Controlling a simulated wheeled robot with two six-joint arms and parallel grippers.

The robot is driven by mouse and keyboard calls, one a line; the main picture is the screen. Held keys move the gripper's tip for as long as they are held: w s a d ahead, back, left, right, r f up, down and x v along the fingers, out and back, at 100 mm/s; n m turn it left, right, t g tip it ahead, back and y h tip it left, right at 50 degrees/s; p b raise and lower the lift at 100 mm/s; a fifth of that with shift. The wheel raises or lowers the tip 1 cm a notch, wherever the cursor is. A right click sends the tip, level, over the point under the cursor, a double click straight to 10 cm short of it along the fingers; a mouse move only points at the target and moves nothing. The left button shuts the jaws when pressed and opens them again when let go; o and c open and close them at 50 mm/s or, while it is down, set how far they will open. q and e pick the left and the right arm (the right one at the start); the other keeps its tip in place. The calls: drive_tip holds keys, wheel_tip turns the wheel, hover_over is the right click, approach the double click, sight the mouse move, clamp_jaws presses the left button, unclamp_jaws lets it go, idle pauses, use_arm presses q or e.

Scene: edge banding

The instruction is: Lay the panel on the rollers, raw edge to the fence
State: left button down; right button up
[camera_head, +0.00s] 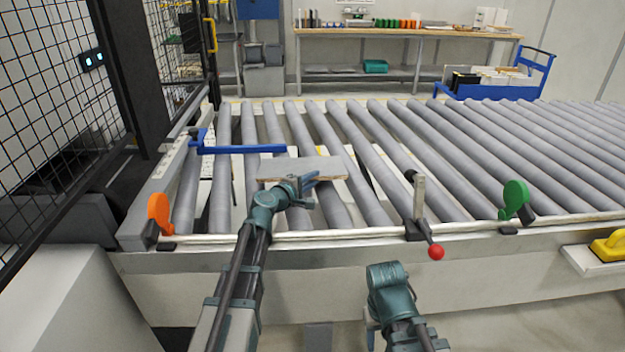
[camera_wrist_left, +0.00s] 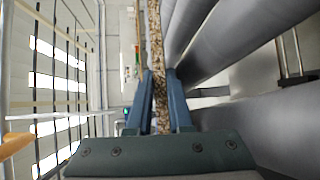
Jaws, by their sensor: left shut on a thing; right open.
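The panel (camera_head: 318,164) is a small grey-topped board with a bare, speckled brown edge facing me. It is above the rollers (camera_head: 372,190), roughly level; I cannot tell whether it touches them. My left gripper (camera_head: 303,184) is shut on the panel's near edge. In the left wrist view, the speckled edge (camera_wrist_left: 155,45) runs between the blue fingers of the left gripper (camera_wrist_left: 160,95). My right gripper (camera_head: 385,283) is low in front of the conveyor, open and empty, its fingertips mostly hidden. I cannot tell for sure which rail is the fence.
A blue bar (camera_head: 245,149) reaches over the rollers left of the panel. An orange paddle (camera_head: 158,213), a red-knobbed lever (camera_head: 435,252) and a green paddle (camera_head: 515,197) stand along the near rail. Mesh guarding (camera_head: 50,120) is at left. Rollers at right are clear.

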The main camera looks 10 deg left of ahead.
use_arm(q)
drive_tip(key=shift+f, duration=0.2)
unclamp_jaws()
idle(0.6)
drive_tip(key=shift+s, duration=0.1)
